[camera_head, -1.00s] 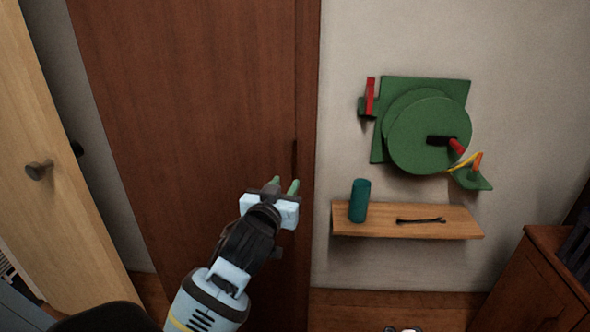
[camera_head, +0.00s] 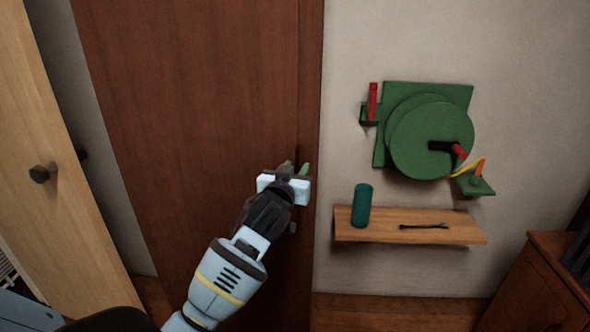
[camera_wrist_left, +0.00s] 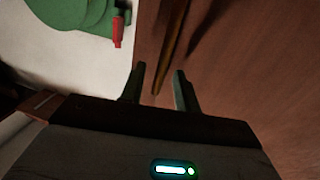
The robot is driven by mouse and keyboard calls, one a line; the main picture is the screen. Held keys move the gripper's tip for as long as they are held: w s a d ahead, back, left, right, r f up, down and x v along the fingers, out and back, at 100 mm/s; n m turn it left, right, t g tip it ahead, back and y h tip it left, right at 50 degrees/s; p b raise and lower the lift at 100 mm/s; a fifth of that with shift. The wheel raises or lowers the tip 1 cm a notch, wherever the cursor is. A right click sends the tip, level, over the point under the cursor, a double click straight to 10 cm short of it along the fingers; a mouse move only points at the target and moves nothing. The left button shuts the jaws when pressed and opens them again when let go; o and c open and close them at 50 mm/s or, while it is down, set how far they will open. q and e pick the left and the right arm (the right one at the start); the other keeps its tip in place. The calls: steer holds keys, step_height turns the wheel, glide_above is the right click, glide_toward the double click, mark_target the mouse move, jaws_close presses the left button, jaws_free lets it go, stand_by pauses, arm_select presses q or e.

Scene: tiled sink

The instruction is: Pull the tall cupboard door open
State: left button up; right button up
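The tall dark reddish-brown cupboard door (camera_head: 190,110) stands upright in the middle-left of the head view and looks closed. A narrow vertical handle (camera_head: 297,150) runs near its right edge; in the left wrist view the handle (camera_wrist_left: 172,50) shows as a thin brownish bar. My left gripper (camera_head: 297,168) is at the door's right edge, by the handle's lower part. In the left wrist view its two greenish fingers (camera_wrist_left: 160,82) are apart, with the bar in line with the gap. I cannot tell whether they touch it. My right gripper is not in view.
A light wooden door (camera_head: 65,170) with a dark knob stands at the left. Right of the cupboard, a green hose reel (camera_head: 430,140) hangs above a wooden shelf (camera_head: 460,228) with a teal cylinder (camera_head: 362,206). A brown cabinet (camera_head: 535,285) stands lower right.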

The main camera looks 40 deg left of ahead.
arm_select(q)
steer(key=shift+w, duration=0.15)
jaws_close()
stand_by(0.4)
